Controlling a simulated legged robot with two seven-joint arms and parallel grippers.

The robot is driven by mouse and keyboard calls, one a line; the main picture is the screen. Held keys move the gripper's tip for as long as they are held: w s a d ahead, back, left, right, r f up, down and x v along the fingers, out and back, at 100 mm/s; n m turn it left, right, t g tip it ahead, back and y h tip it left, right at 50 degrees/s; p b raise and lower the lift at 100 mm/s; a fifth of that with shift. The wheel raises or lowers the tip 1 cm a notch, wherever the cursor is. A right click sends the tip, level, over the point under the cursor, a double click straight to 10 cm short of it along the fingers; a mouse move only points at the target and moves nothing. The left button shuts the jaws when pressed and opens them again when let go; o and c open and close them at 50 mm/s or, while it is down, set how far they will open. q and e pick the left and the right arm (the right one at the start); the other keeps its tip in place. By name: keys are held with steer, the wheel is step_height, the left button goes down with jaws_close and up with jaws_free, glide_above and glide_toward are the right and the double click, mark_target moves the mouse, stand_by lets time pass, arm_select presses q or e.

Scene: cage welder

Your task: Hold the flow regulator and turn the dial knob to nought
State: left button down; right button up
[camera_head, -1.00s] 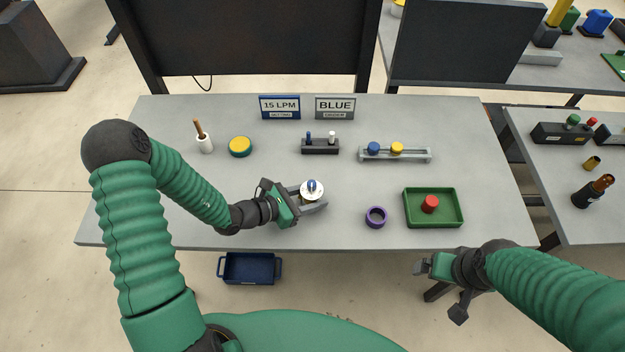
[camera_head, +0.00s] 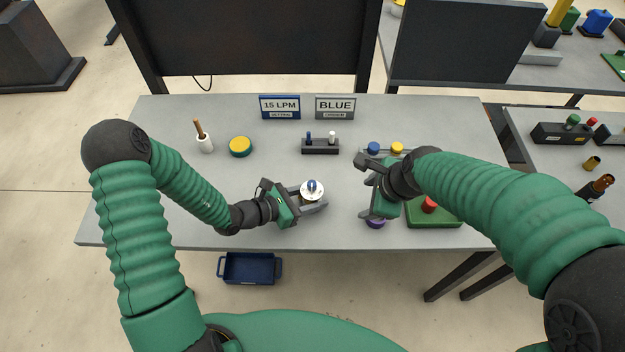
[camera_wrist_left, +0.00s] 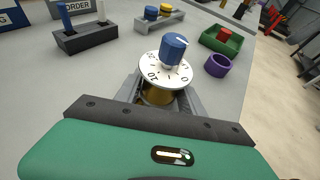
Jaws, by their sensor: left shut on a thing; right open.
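The flow regulator (camera_head: 312,196) stands upright on the table, with a white numbered dial and a brass body; it also shows in the left wrist view (camera_wrist_left: 157,95). Its blue dial knob (camera_head: 312,185) is on top, with a pale mark on it, and shows large in the left wrist view (camera_wrist_left: 173,49). My left gripper (camera_head: 309,200) is shut around the regulator's body below the dial. My right gripper (camera_head: 369,187) is open and empty, to the right of the regulator and apart from it, above the table near the purple ring.
A purple ring (camera_head: 376,223) and a green tray (camera_head: 433,222) with a red knob (camera_head: 429,204) lie under or beside my right arm.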

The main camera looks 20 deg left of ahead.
mark_target(314, 184)
steer(key=w+a+r+m+y, duration=0.1)
steer(key=a+r+m, duration=0.1)
steer(key=a+m, duration=0.65)
steer(key=shift+n+y, duration=0.3)
steer(key=shift+n, duration=0.45)
steer(key=x, duration=0.3)
steer(key=a+x, duration=0.1)
steer(key=x, duration=0.6)
steer(key=shift+a, duration=0.4)
